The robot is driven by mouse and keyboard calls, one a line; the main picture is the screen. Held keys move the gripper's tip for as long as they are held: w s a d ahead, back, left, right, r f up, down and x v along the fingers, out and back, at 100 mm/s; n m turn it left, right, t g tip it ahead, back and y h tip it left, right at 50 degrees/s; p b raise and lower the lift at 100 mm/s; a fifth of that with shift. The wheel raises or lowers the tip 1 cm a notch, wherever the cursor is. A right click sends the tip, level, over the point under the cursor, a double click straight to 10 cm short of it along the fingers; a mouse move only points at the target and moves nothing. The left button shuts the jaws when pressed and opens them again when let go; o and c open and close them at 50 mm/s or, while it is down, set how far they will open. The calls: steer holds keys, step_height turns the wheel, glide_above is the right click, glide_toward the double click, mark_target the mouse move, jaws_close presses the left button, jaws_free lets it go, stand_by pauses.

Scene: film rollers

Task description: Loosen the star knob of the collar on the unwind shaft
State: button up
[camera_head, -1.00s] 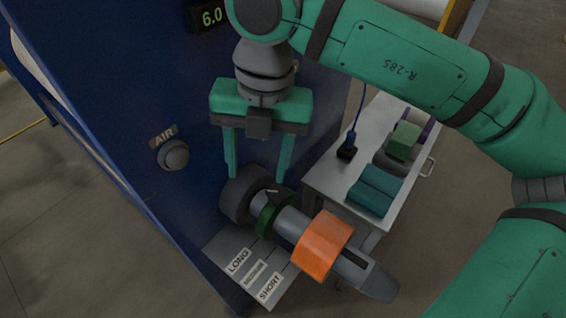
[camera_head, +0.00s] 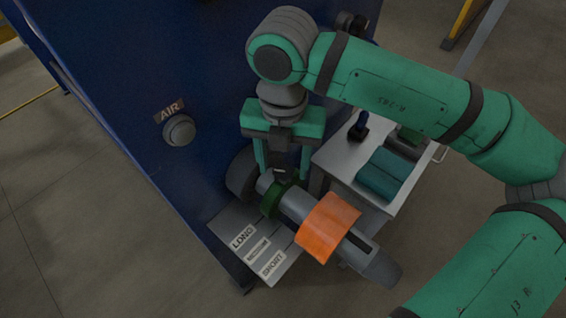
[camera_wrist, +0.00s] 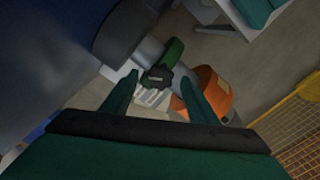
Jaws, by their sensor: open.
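The grey unwind shaft (camera_head: 296,206) sticks out of the blue machine toward the lower right. A green collar (camera_head: 270,203) sits around it, between the dark flange (camera_head: 241,172) and an orange ring (camera_head: 327,229). The collar (camera_wrist: 174,53) also shows in the wrist view, with its dark star knob (camera_wrist: 157,77) facing the camera. My gripper (camera_head: 281,173) is open and points down over the collar. In the wrist view its two fingers stand on either side of the knob, with visible gaps. Whether the fingertips are level with the knob is hard to tell.
A plate labelled LONG and SHORT (camera_head: 247,265) lies below the shaft. The blue machine wall, with an AIR button (camera_head: 179,130), is close on the left.

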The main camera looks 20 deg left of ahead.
steer(key=shift+f, duration=0.3)
steer(key=c, duration=1)
steer(key=shift+c, duration=0.2)
